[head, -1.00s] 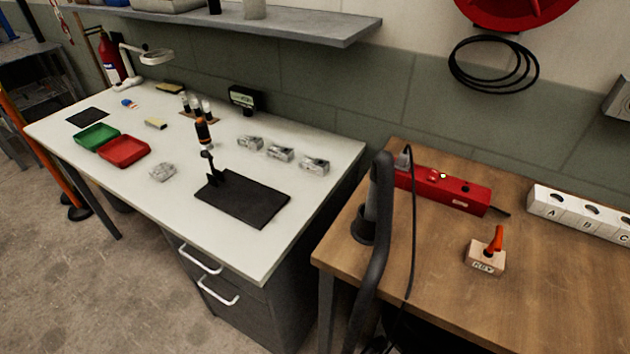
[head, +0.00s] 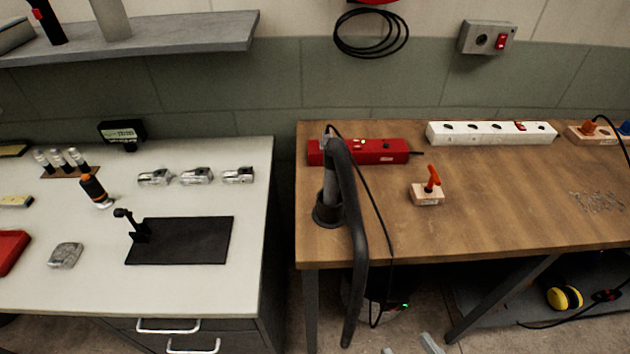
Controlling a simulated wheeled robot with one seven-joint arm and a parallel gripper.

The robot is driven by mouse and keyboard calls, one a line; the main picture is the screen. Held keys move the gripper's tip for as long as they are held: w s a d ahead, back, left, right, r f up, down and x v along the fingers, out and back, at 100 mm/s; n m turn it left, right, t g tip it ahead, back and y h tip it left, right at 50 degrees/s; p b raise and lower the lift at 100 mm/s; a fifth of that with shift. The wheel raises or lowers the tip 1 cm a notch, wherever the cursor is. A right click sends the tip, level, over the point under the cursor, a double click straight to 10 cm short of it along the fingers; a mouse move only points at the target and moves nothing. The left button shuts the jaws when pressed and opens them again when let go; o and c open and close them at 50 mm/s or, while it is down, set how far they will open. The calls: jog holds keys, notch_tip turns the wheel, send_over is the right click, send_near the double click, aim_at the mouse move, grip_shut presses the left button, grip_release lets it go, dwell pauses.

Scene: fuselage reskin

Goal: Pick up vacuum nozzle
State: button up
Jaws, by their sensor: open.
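The vacuum nozzle (head: 328,204) is a grey tube with a wide black round foot, standing upright at the left front of the wooden bench. A thick black hose (head: 358,240) arches from its top and hangs down over the bench's front edge. Two small pale tips, apparently those of my gripper (head: 409,347), just show at the bottom edge of the head view. They are apart, with nothing seen between them, below and to the right of the nozzle. The rest of my gripper is out of frame.
A red power box (head: 375,152) lies close behind the nozzle; a thin black cable (head: 372,205) runs down beside it. A wooden block with an orange lever (head: 428,193) and a white socket strip (head: 490,133) are to the right. A white table (head: 200,284) stands left, across a gap.

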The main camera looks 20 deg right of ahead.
aim_at(337, 174)
jog(key=w+r+y, duration=0.1)
jog(key=w+r, duration=0.1)
jog(key=w, duration=0.6)
jog(key=w+r+n+y, duration=0.1)
jog(key=w+r, duration=0.1)
jog(key=w, duration=0.6)
jog(key=w+r+n+y, duration=0.1)
jog(key=w+r, duration=0.1)
jog(key=w, duration=0.6)
jog(key=shift+d+r+g, duration=0.15)
jog(key=shift+r+g, duration=0.05)
jog(key=shift+g, duration=0.2)
jog(key=w+r+n, duration=0.1)
jog(key=r, duration=0.1)
jog(key=w+r+y, duration=0.1)
jog(key=w+r, duration=0.1)
jog(key=w+r+n, duration=0.1)
jog(key=r, duration=0.1)
jog(key=shift+w+d+r+n+g+y, duration=0.2)
jog(key=shift+w+n+g+y, duration=0.1)
jog(key=shift+w+y, duration=0.1)
jog(key=p+x, duration=0.1)
jog(key=x, duration=0.6)
jog(key=shift+w, duration=0.4)
jog(key=shift+a, duration=0.1)
jog(key=shift+c, duration=0.2)
grip_shut()
